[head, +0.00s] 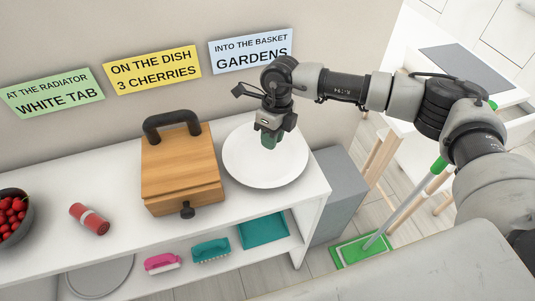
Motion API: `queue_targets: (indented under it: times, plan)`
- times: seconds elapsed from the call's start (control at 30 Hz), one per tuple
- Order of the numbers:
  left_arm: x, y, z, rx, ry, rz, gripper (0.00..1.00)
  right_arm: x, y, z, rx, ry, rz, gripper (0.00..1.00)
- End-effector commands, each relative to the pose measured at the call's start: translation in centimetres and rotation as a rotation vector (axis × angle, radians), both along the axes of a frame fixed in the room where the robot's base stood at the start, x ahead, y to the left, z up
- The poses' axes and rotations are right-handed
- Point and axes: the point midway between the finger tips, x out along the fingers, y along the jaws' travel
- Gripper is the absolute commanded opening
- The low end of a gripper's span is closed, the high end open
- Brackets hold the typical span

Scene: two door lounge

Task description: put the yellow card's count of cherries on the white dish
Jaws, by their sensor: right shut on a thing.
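The yellow card (153,70) on the wall reads "ON THE DISH 3 CHERRIES". The white dish (245,170) lies at the right end of the white shelf top, and no cherries show on it. Red cherries (12,212) fill a dark bowl (24,232) at the left edge, partly cut off. My right gripper (270,139) points down over the dish, shut on a small dark green thing (269,141); its fingers hide part of it. I cannot tell whether it touches the dish. My left gripper is out of view.
A wooden box (180,170) with a dark handle stands left of the dish. A red can-like object (90,219) lies between box and bowl. Green (52,93) and blue (250,50) cards flank the yellow one. Brushes and a teal tray (263,231) sit on the lower shelf.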

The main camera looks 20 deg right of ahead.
Motion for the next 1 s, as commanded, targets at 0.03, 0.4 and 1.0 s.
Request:
queue_targets:
  times: [0.03, 0.4, 1.0]
  plan:
    - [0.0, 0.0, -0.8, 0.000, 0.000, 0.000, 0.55, 0.0, 0.0, -1.1, -0.001, 0.001, 0.000, 0.00]
    - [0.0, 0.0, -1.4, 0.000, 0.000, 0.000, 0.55, 0.0, 0.0, -2.4, 0.001, -0.001, 0.001, 0.00]
    - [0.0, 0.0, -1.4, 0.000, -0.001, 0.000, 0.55, 0.1, 0.0, -2.1, 0.001, -0.001, 0.000, 0.51]
